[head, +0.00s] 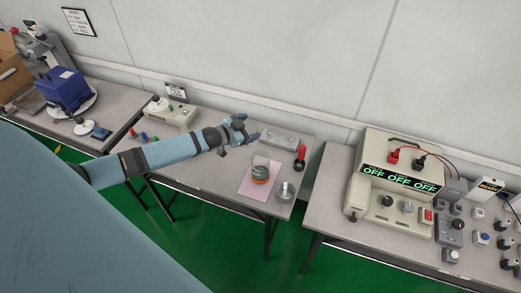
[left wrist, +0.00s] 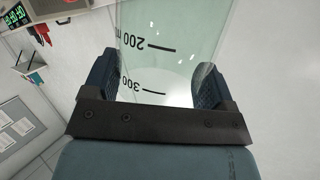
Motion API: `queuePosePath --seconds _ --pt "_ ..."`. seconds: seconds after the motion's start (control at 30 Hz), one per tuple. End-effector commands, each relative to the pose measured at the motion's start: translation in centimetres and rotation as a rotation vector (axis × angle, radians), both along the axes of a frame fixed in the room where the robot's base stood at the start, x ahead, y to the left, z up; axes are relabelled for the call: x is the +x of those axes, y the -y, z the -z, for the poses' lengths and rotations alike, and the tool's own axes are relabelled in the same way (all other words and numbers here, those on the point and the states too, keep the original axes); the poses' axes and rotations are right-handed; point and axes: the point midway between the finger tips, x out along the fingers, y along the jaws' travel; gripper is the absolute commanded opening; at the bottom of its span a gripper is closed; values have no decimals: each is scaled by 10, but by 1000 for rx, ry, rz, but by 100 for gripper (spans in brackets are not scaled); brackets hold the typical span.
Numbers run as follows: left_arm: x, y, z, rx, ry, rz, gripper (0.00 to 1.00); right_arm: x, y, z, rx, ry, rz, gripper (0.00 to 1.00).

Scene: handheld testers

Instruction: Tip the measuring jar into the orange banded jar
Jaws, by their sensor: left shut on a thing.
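My left gripper (head: 246,129) is above the middle bench. It is shut on the measuring jar, a clear vessel whose black 200 ml and 300 marks show between the fingers in the left wrist view (left wrist: 150,60). The marks read upside down there. In the head view the clear jar is hard to make out against the bench and wall, so its tilt is unclear. The orange banded jar (head: 260,179) stands on a pink mat (head: 246,187), a little below and right of the gripper in the picture. Its glass looks greyish inside. My right gripper is not in view.
A metal cup (head: 285,190) stands right of the mat. A red-handled tool (head: 300,155) and a grey plate (head: 278,137) are behind. A control box (head: 175,114) is at the back left.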

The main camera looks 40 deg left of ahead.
Motion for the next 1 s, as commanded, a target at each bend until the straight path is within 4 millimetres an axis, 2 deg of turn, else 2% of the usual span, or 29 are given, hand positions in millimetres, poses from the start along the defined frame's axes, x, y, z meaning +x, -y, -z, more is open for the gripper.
queuePosePath --seconds 0.03,0.2,0.37,0.7,1.0 --pt "2 -5 -14 -47 -19 -1 30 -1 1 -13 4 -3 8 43" --pt "2 -5 -10 -149 -55 0 30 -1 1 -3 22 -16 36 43" --pt "2 -5 -19 -152 -56 -2 30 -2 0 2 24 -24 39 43" --pt "2 -4 -52 -150 -54 0 30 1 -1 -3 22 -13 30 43" --pt "2 -4 -59 -151 -55 -1 30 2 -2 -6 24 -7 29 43"
